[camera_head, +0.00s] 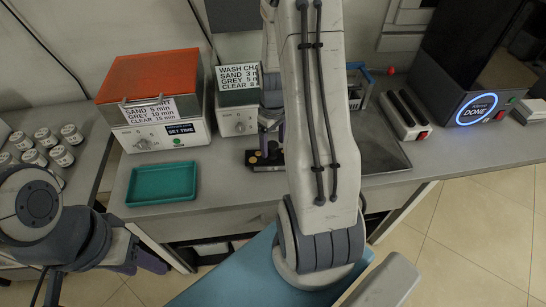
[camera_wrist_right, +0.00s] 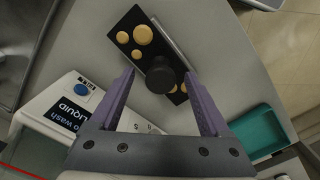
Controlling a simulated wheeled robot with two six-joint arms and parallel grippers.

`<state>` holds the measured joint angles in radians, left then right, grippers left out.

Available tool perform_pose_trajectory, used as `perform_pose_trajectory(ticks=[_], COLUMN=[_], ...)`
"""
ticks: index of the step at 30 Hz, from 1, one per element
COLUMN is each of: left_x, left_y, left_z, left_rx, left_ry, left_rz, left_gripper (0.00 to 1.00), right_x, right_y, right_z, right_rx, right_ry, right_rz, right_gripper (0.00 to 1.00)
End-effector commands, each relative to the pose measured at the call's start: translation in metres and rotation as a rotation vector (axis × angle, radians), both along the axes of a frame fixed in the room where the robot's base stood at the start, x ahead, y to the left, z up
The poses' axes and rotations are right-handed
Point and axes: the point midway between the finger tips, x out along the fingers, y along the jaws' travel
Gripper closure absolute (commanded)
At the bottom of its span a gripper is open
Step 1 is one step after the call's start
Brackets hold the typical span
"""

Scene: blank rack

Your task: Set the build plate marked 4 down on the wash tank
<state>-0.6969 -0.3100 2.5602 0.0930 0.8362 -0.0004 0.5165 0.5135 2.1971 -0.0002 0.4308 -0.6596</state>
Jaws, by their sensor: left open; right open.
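A dark build plate (camera_wrist_right: 150,50) with several round tan pieces and a black knob (camera_wrist_right: 160,77) lies on the bench; no number is readable on it. It also shows in the head view (camera_head: 265,158), partly behind my right arm. My right gripper (camera_wrist_right: 160,74) is open, its purple fingers on either side of the knob, nothing held. The wash tank (camera_head: 238,121), a white box with a wash chart, stands just behind the plate. It appears to be the white box with a blue button in the wrist view (camera_wrist_right: 88,112). My left gripper (camera_head: 143,262) is open, low at the left.
A teal tray (camera_head: 161,182) sits at the bench front, left of the plate. An orange-lidded box (camera_head: 150,80) stands left of the wash tank. Several small jars (camera_head: 47,138) stand at far left. A black machine reading DONE (camera_head: 483,108) stands at right.

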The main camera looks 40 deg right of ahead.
Motion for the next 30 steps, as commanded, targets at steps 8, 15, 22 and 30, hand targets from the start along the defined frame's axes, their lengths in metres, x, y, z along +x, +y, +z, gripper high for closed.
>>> perform_pose_trajectory(ticks=[8, 15, 22, 30], left_x=[0.0, 0.0, 0.0, 0.0], left_y=[0.0, 0.0, 0.0, 0.0], left_z=[0.002, 0.002, 0.002, 0.002], left_rx=[0.0, 0.0, 0.0, 0.0], left_ry=[0.0, 0.0, 0.0, 0.0], left_rz=[0.0, 0.0, 0.0, 0.0], left_gripper=[0.5, 0.5, 0.5, 0.5], right_x=[0.001, 0.002, 0.001, 0.002], right_y=[0.001, 0.001, 0.001, 0.001], right_z=[-0.031, -0.031, -0.031, -0.03], right_rx=[0.001, 0.0, 0.0, -0.001], right_ry=[0.001, 0.0, 0.0, -0.001], right_rz=[-0.001, 0.0, 0.0, 0.0], right_gripper=[0.2, 0.27, 1.0, 1.0])
